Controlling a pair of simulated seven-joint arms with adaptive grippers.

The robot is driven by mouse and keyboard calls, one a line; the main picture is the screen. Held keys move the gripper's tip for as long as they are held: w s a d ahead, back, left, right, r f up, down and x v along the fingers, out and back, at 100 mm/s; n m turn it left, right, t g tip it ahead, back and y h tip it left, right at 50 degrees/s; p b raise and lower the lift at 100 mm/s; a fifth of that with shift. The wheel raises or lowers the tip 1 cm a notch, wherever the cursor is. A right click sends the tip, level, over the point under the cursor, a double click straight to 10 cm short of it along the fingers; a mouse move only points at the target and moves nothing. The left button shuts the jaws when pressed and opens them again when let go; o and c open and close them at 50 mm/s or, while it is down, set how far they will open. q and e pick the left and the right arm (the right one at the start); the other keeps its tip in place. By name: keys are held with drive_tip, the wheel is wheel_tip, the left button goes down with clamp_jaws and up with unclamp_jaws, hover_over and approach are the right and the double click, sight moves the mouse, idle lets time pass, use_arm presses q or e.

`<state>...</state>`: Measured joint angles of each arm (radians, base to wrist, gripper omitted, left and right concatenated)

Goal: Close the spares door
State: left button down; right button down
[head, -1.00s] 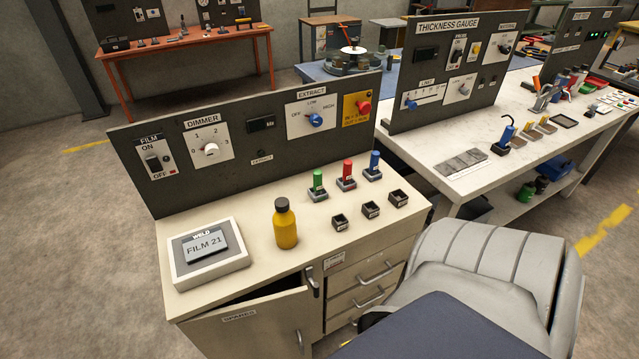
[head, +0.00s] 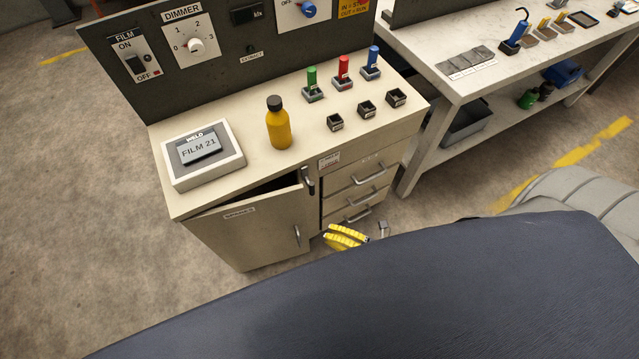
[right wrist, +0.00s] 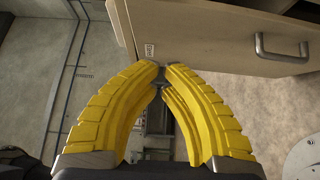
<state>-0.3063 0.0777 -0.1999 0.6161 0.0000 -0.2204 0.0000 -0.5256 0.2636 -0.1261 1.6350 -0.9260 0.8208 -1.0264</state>
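The spares door (head: 250,238) is the cream cabinet door at the front left of the bench. It stands ajar, with a dark gap along its top edge. It has a small label at the top and a grey handle (head: 296,236) near its right edge. My right gripper (head: 345,236) has yellow fingers and is low in front of the drawers, right of the door. In the right wrist view its fingertips (right wrist: 161,69) are together with nothing visible between them, near a cream panel (right wrist: 215,50) with a label and a handle. My left gripper is not in view.
Drawers with grey handles (head: 368,174) are right of the door. A grey lever (head: 308,180) is at the door's upper right. On the benchtop are a yellow bottle (head: 278,125), a film display (head: 202,150) and colored pegs. Open floor lies left of the cabinet.

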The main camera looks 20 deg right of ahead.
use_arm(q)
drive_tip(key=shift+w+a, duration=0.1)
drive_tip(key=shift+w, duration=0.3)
use_arm(e)
drive_tip(key=shift+w+d+x, duration=0.3)
drive_tip(key=shift+d+x, duration=0.05)
drive_tip(key=shift+x, duration=1.65)
drive_tip(key=shift+w+d+x, duration=0.25)
drive_tip(key=shift+d+x, duration=0.1)
drive_tip(key=shift+x, duration=1.7)
drive_tip(key=shift+w+d+x, duration=0.3)
drive_tip(key=shift+d+x, duration=0.05)
drive_tip(key=shift+x, duration=1.65)
